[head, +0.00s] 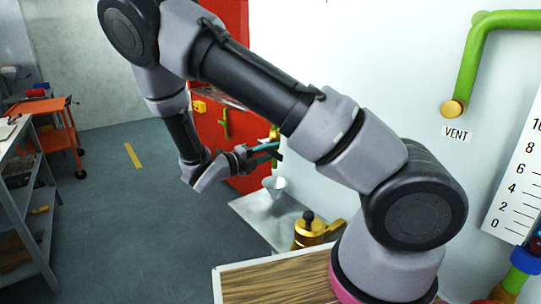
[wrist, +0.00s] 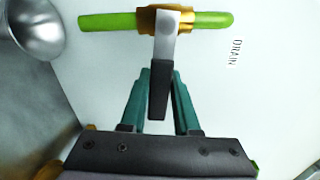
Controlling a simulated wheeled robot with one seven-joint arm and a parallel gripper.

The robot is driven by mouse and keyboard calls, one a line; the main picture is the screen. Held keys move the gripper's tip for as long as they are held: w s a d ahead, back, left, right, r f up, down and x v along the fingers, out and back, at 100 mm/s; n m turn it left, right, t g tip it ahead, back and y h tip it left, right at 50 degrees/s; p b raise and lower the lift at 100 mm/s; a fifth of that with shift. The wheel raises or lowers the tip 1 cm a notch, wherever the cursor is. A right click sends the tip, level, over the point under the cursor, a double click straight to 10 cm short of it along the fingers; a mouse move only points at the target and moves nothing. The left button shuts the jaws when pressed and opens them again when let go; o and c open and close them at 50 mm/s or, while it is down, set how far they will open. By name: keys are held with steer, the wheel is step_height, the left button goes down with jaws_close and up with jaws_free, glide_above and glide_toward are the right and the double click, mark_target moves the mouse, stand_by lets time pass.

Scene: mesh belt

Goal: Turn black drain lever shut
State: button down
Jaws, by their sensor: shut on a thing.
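The drain lever has a black grip (wrist: 158,92) and a flat silver arm (wrist: 166,40). It comes off a brass valve body (wrist: 148,20) on a green pipe (wrist: 100,22), with a DRAIN label (wrist: 237,52) beside it on the white wall. The lever lies crosswise to the pipe. My gripper (wrist: 161,76) has its teal fingers on either side of the black grip and is shut on it. In the head view my gripper (head: 268,149) is at the wall, beside the green pipe's end (head: 274,132); the lever is too small to make out there.
A metal funnel (head: 274,184) sits below my gripper and shows as a bowl (wrist: 38,30) in the wrist view. A brass fitting with a black knob (head: 308,232) stands nearer. A red cabinet (head: 228,70) is behind.

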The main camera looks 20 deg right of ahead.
steer(key=shift+r+n, duration=0.25)
steer(key=shift+n, duration=0.25)
steer(key=c, duration=0.6)
jaws_free()
steer(key=shift+c, duration=0.2)
steer(key=v, duration=1)
steer(key=shift+s+a, duration=0.2)
steer(key=shift+a, duration=0.15)
